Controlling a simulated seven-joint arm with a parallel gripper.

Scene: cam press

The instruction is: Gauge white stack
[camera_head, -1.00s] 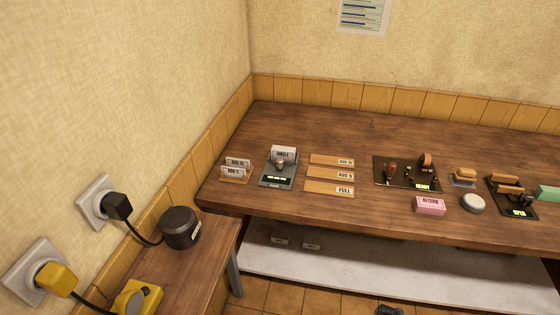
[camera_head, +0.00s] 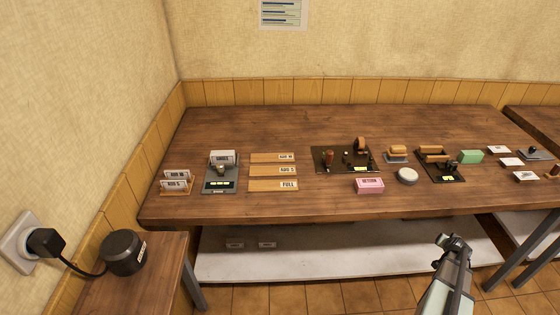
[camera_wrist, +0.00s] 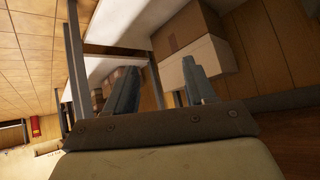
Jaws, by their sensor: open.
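My gripper (camera_head: 452,243) is open and empty, in front of the long table and below its top. In the wrist view its two fingers (camera_wrist: 160,82) stand apart with nothing between them. A grey gauge-like device (camera_head: 221,183) with a lit green display stands on the table's left part. A white labelled block (camera_head: 222,157) sits at its back. Small white cards (camera_head: 498,149) lie at the right end of the table. I cannot tell which white item is the stack.
Wooden strips (camera_head: 272,171), a dark press board (camera_head: 328,166), a pink block (camera_head: 369,185), a round pale disc (camera_head: 407,176) and a green block (camera_head: 471,154) lie on the long table (camera_head: 260,120). A white shelf (camera_head: 330,262) runs below. Cardboard boxes (camera_wrist: 190,30) show in the wrist view.

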